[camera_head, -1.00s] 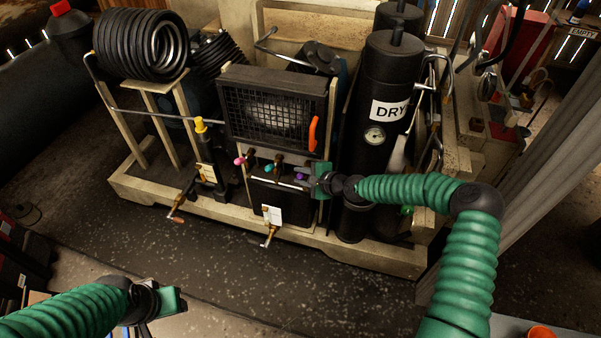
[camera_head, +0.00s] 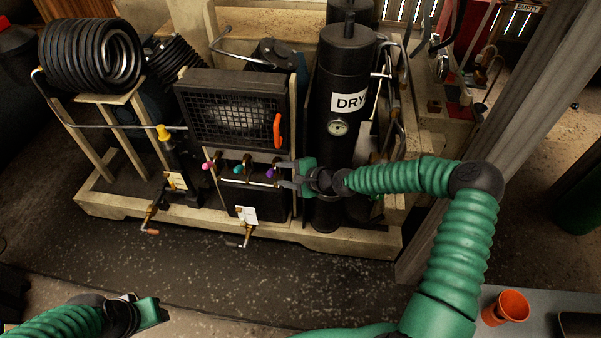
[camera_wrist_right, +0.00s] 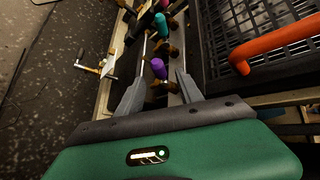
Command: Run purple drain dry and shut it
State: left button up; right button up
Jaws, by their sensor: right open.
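The purple drain knob (camera_head: 271,171) is at the right end of a row of coloured knobs on the compressor's front. In the right wrist view the purple knob (camera_wrist_right: 158,68) lies between and just beyond the fingertips. My right gripper (camera_head: 283,177) is open and empty, to the right of the knob. Its two fingers (camera_wrist_right: 161,84) stand apart on either side, with no clear contact. Whether the drain is open or anything flows from it cannot be made out. My left gripper (camera_head: 152,311) is low at the left, away from the compressor; its jaws are unclear.
Teal (camera_head: 239,169) and pink (camera_head: 208,166) knobs sit left of the purple one. A caged fan (camera_head: 235,122) with an orange handle (camera_head: 278,131) is above. The black DRY tower (camera_head: 345,75) stands right. An orange cup (camera_head: 506,308) is at lower right.

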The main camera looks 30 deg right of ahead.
jog(key=p+v, duration=0.1)
jog(key=v, duration=0.9)
jog(key=shift+p, duration=0.4)
jog(key=s+a+f+n+g, duration=0.4)
jog(key=s+a+f+n, duration=0.1)
jog(key=s+a, duration=0.1)
jog(key=s+n+g+h, duration=0.4)
jog(key=s+n, duration=0.3)
jog(key=s, duration=0.3)
jog(key=s+a+r+n+p, duration=0.1)
jog(key=s+r+n+p, duration=0.1)
jog(key=r+p, duration=0.5)
jog(key=s+a+r+n+h+p, duration=0.1)
jog(key=s+r+n+p, duration=0.2)
jog(key=r+p, duration=0.4)
notch_tip(320, 180, up, 9)
jog(key=shift+s+r+n, duration=0.15)
jog(key=shift+s+n, duration=0.15)
jog(key=shift+n, duration=0.1)
